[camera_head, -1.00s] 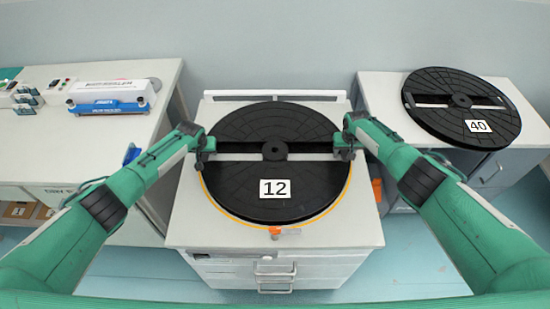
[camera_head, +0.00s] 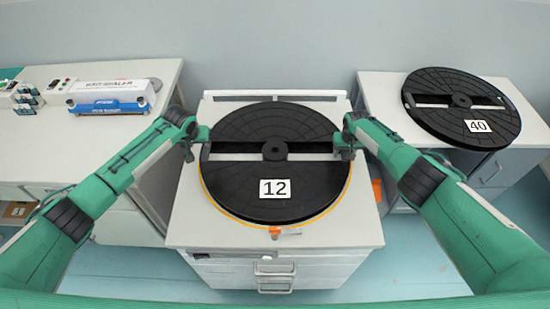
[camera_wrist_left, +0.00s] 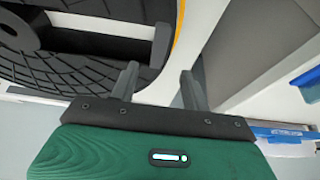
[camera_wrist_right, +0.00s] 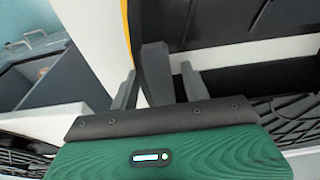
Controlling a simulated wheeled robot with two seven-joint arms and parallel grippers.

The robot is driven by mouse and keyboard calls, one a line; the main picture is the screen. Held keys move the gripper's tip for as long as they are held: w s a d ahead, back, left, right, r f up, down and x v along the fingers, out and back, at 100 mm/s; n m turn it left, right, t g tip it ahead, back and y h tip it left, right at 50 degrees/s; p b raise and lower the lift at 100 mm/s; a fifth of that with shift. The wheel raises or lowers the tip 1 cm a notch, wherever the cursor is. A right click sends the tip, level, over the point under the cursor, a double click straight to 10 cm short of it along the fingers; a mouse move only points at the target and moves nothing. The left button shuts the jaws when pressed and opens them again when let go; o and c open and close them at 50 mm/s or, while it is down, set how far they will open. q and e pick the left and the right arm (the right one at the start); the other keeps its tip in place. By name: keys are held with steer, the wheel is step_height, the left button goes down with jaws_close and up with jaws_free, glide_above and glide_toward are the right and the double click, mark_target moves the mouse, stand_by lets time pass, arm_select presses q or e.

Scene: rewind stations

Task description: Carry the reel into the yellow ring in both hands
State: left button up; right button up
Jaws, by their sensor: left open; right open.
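The black reel labelled 12 (camera_head: 300,182) lies flat on the middle cabinet. The yellow ring (camera_head: 211,201) shows as a thin arc around its left, front and right edges. My left gripper (camera_head: 194,145) is open beside the reel's left edge. In the left wrist view its fingers (camera_wrist_left: 160,80) hold nothing, and the reel's rim is just ahead of them. My right gripper (camera_head: 344,148) is open at the reel's right edge. In the right wrist view its fingers (camera_wrist_right: 158,82) stand on either side of a dark part of the rim.
A second black reel labelled 40 (camera_head: 440,122) lies on the right cabinet (camera_head: 380,90). A blue and white sealer (camera_head: 112,96) stands on the left bench (camera_head: 50,145). An orange marker (camera_head: 275,231) sits at the front of the ring. Gaps of floor separate the cabinets.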

steer(key=shift+r, duration=0.15)
arm_select(q)
steer(key=shift+v, duration=0.85)
arm_select(e)
step_height(320, 180, up, 12)
steer(key=s, duration=0.1)
steer(key=shift+s+f, duration=0.2)
steer(key=shift+s, duration=0.2)
arm_select(q)
steer(key=shift+s, duration=0.1)
arm_select(e)
steer(key=shift+f, duration=0.1)
